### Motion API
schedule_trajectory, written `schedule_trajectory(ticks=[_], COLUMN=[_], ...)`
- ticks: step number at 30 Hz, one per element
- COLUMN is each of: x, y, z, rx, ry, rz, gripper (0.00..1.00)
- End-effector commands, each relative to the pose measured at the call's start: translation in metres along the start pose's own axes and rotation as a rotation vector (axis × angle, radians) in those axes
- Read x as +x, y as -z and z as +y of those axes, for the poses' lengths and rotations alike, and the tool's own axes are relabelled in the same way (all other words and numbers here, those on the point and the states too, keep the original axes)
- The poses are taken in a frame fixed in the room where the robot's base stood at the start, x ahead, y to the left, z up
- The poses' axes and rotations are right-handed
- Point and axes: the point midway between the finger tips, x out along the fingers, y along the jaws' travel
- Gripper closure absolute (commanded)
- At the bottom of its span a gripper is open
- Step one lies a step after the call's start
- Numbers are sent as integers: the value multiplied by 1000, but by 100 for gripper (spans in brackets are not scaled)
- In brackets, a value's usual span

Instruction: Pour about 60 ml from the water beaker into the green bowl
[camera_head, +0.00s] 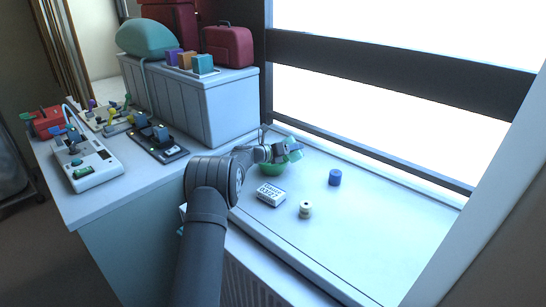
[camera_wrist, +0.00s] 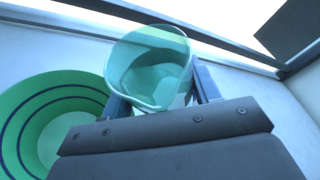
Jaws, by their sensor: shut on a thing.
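The water beaker (camera_wrist: 150,62) is a pale teal, see-through cup between my gripper's fingers in the wrist view. Water shows inside it, and the beaker looks tilted. My gripper (camera_wrist: 162,95) is shut on the beaker. The green bowl (camera_wrist: 62,95), with dark rings inside, lies to the left of the beaker and partly behind the gripper in the wrist view. In the head view the bowl (camera_head: 272,170) sits on the white sill below my gripper (camera_head: 283,152), and the small beaker there is mostly hidden. I cannot tell whether water is flowing.
A white box with dark print (camera_head: 271,195), a cream spool (camera_head: 305,210) and a blue cylinder (camera_head: 335,177) stand on the sill near the bowl. A white cabinet (camera_head: 215,105) rises behind left. The sill's right part is clear.

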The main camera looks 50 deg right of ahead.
Motion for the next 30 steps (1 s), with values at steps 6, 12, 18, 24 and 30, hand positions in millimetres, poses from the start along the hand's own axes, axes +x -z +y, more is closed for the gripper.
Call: schedule_trajectory(ticks=[6, 12, 18, 24, 30], x=[-2, -2, -2, -3, -3], y=[-6, -9, -11, -13, -14], z=[-3, -6, -7, -8, -9], rx=[-114, -178, -219, -245, -275], ry=[47, 74, 91, 101, 114], rz=[-29, -45, -55, -62, -69], gripper=[70, 70, 70, 70, 70])
